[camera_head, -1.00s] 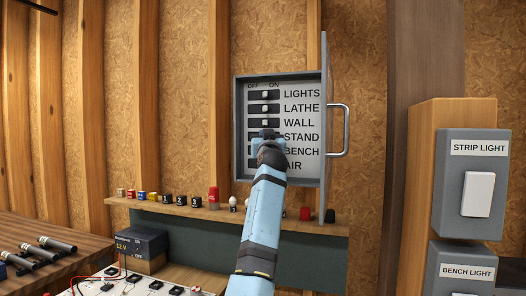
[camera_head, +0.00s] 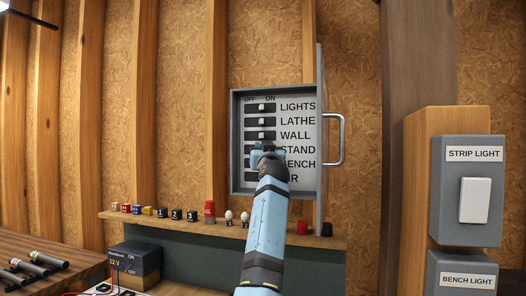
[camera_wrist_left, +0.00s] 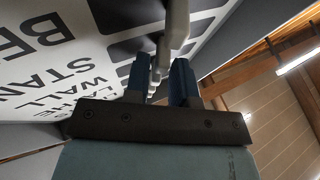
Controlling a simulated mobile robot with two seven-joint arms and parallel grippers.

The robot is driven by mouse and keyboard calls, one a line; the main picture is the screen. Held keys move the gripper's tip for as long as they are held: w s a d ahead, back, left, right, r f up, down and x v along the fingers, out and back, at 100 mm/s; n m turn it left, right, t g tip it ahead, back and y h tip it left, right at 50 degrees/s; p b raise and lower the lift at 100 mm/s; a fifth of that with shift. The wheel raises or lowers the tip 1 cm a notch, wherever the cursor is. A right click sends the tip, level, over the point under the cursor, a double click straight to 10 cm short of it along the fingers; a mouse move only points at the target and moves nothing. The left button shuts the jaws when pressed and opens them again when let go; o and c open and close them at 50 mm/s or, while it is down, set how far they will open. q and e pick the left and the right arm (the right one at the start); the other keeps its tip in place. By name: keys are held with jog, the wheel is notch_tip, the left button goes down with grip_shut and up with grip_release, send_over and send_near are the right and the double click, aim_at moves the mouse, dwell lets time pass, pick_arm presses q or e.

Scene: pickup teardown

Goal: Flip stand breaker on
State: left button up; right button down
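The grey breaker box (camera_head: 235,140) hangs open on the wall. Its white panel has a column of small switches labelled LIGHTS, LATHE, WALL, STAND, BENCH and AIR, under OFF at left and ON at right. My left gripper (camera_head: 265,150) is at the STAND row, and its fingers hide that switch in the head view. In the left wrist view, the two blue fingers of my left gripper (camera_wrist_left: 160,82) stand apart, with a pale switch lever (camera_wrist_left: 162,55) showing in the gap. I cannot tell whether they touch it. The right gripper is not in view.
The box's grey door (camera_head: 320,130) stands open at the right, with a metal handle (camera_head: 341,140). A shelf (camera_head: 150,221) with several small caps runs below. A wooden post with the strip light switch (camera_head: 475,200) stands at the right.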

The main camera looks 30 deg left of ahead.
pick_arm(q)
jog(key=shift+f, duration=0.1)
jog(key=b+v, duration=0.1)
jog(key=v, duration=1.2)
jog(key=shift+s+d, duration=0.3)
jog(key=shift+f, duration=0.1)
